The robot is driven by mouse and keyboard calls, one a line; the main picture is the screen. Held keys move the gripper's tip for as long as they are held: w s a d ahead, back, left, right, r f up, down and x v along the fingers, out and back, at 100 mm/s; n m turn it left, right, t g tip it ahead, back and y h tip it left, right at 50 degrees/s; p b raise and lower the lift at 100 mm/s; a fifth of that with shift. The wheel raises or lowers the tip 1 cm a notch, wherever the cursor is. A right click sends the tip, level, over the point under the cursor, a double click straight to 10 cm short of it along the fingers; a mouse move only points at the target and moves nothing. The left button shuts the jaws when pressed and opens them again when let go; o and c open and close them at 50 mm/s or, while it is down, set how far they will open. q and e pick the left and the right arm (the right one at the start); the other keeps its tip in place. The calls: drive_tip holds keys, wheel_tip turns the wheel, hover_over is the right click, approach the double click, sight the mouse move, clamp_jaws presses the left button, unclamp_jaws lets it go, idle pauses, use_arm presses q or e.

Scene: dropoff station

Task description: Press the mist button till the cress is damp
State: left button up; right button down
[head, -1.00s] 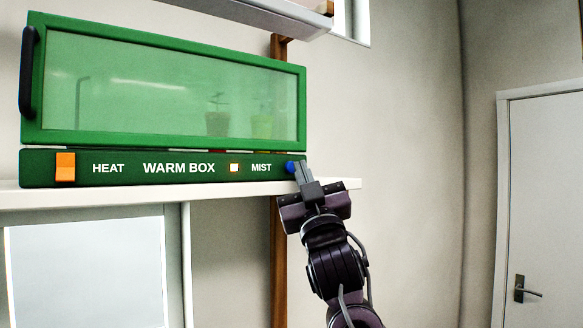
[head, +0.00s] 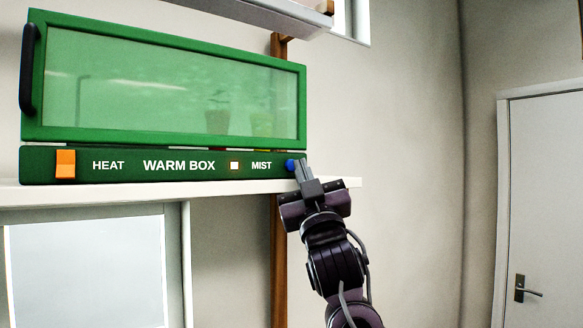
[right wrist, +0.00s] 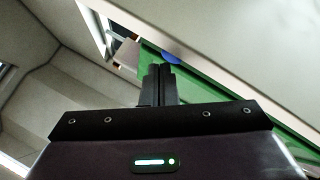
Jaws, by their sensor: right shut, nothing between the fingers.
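The green warm box (head: 160,136) stands on a white shelf, with a panel marked HEAT and MIST below its window. The blue mist button (head: 291,165) is at the panel's right end. My right gripper (head: 299,163) is shut and empty, its fingertips at the button and partly covering it. In the right wrist view the fingertips (right wrist: 158,72) are against or just in front of the blue button (right wrist: 170,57); I cannot tell how far it is pressed. Behind the fogged window are a dark pot (head: 217,122) and a greenish pot (head: 262,124); the cress is too blurred to make out. My left gripper is not in view.
A small indicator light (head: 234,165) glows on the panel, and an orange heat switch (head: 66,164) is at its left end. The white shelf (head: 130,190) runs beneath the box. A wooden post (head: 279,250) stands behind my right arm. Open space lies to the right.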

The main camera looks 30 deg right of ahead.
drive_tip(key=shift+s, duration=0.1)
drive_tip(key=s, duration=0.2)
drive_tip(key=s+b, duration=0.1)
drive_tip(key=s, duration=0.1)
drive_tip(key=s+b, duration=0.1)
drive_tip(key=s, duration=0.1)
drive_tip(key=shift+d, duration=0.25)
drive_tip(key=shift+w+a, duration=0.1)
idle(2.4)
